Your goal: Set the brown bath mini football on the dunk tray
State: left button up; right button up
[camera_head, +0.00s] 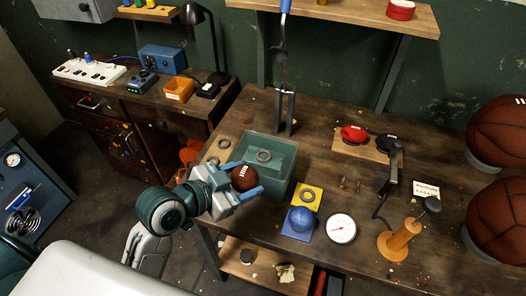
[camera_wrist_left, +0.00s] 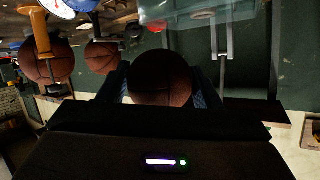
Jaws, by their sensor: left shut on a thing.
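The brown mini football (camera_head: 243,178) with white laces is held between the blue fingers of my left gripper (camera_head: 246,180). In the left wrist view the ball (camera_wrist_left: 160,80) sits dark between the two fingers. A teal see-through tray (camera_head: 287,173), which looks like the dunk tray, stands on the workbench with a grey ring (camera_head: 264,156) inside it. The held ball is at the tray's near left side; whether it is over the rim or touching it, I cannot tell. My right gripper is not in view.
Right of the tray are a yellow ring plate (camera_head: 308,195), a blue ball (camera_head: 301,219) on a blue plate, a white gauge (camera_head: 342,229) and an orange stand (camera_head: 399,240). A tall metal post (camera_head: 284,105) rises behind the tray. Two large basketballs (camera_head: 497,222) stand far right.

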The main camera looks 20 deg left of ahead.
pick_arm(q)
jog(key=w, duration=0.4)
jog(key=w+p, duration=0.1)
jog(key=w, duration=0.4)
jog(key=w+f, duration=0.1)
jog(key=w, duration=0.4)
jog(key=shift+f, duration=0.1)
jog(key=shift+w+f+p, duration=0.1)
jog(key=shift+w+p, duration=0.2)
jog(key=shift+w, duration=0.05)
notch_tip(320, 180, down, 3)
jog(key=shift+r+p, duration=0.1)
jog(key=shift+p, duration=0.5)
jog(key=shift+f, duration=0.3)
jog(key=shift+a+f, duration=0.1)
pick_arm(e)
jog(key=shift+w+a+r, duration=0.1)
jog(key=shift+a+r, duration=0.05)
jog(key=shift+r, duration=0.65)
